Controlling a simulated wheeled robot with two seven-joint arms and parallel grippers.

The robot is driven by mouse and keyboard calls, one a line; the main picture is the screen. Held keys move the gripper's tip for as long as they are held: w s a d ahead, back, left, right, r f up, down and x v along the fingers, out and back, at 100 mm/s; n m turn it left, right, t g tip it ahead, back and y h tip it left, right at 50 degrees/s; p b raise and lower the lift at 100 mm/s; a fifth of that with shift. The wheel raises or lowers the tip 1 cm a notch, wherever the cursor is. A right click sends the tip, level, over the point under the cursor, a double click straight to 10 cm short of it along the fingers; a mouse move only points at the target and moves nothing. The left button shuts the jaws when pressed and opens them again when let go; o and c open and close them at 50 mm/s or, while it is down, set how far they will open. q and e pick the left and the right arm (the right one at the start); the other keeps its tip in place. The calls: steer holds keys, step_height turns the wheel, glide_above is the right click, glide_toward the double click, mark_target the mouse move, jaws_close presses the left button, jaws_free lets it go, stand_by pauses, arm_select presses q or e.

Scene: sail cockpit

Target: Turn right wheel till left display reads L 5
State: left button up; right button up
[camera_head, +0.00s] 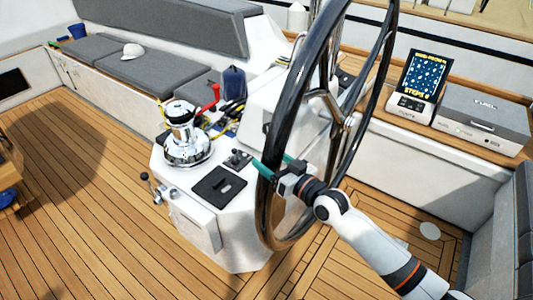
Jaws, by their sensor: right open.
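The wheel (284,108) is a large dark steering wheel with a metal hub and spokes, standing upright in the middle of the head view. My right gripper (275,163) comes in from the lower right and is at the left side of the rim. Its green fingers are open; one crosses in front of the rim, and I cannot tell whether they touch it. A display (425,75) with a dark blue screen stands at the right, with a yellow bottom line that seems to read "STEPS 0". I see no readable "L" value. My left gripper is not in view.
A white console (205,215) left of the wheel carries a chrome winch (187,140) with a red handle and a black control panel (218,187). A grey box (483,120) sits beside the display. Cushioned benches line the back. The wooden deck (90,190) at left is mostly clear.

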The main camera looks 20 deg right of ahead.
steer(key=shift+x, duration=1.05)
